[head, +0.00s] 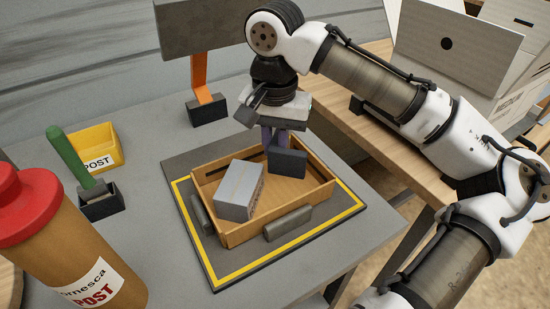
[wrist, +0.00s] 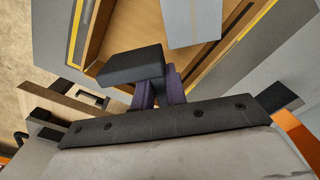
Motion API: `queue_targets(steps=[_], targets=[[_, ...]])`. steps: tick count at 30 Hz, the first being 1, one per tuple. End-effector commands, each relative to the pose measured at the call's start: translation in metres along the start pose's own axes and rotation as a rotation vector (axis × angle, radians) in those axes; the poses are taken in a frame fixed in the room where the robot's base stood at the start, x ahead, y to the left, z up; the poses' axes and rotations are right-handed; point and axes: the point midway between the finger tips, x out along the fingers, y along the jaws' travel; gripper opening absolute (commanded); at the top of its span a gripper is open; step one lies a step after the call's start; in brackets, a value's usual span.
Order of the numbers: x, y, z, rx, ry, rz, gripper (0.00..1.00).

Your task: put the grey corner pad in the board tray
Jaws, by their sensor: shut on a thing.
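My gripper (head: 276,138), with purple fingers, points down over the back right part of the board tray (head: 228,239). It is shut on a dark grey block, the corner pad (head: 287,164). The pad is inside the tray's outline near the back right wall; whether it touches the floor cannot be told. In the wrist view the pad (wrist: 130,65) shows at the fingers (wrist: 160,92), with the brown tray floor beyond. The tray is a shallow brown box.
A light grey box (head: 239,191) lies in the tray's left part. Grey blocks stand against the tray's left (head: 200,214) and front (head: 288,223) sides. The tray rests on a yellow-bordered mat (head: 215,277). A yellow bin (head: 98,146) and a red-capped bottle (head: 95,265) stand left.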

Motion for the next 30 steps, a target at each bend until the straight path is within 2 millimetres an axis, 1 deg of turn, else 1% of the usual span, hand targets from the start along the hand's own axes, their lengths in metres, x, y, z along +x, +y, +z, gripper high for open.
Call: queue_targets(steps=[6,9,16,20,21,25,26,30], targets=[[0.030,0.000,0.000,-0.001,-0.002,0.002,0.00],[0.040,0.000,0.001,-0.001,-0.001,0.001,0.00],[0.041,0.000,0.000,-0.001,0.000,0.000,0.00],[0.044,0.000,0.000,-0.001,-0.001,0.000,0.00],[0.044,0.000,0.000,-0.001,0.000,0.000,0.16],[0.044,0.000,0.000,-0.001,0.000,0.001,0.33],[0.044,0.000,0.000,-0.001,0.000,0.001,0.35],[0.044,0.000,0.000,-0.001,0.000,0.001,0.35]])
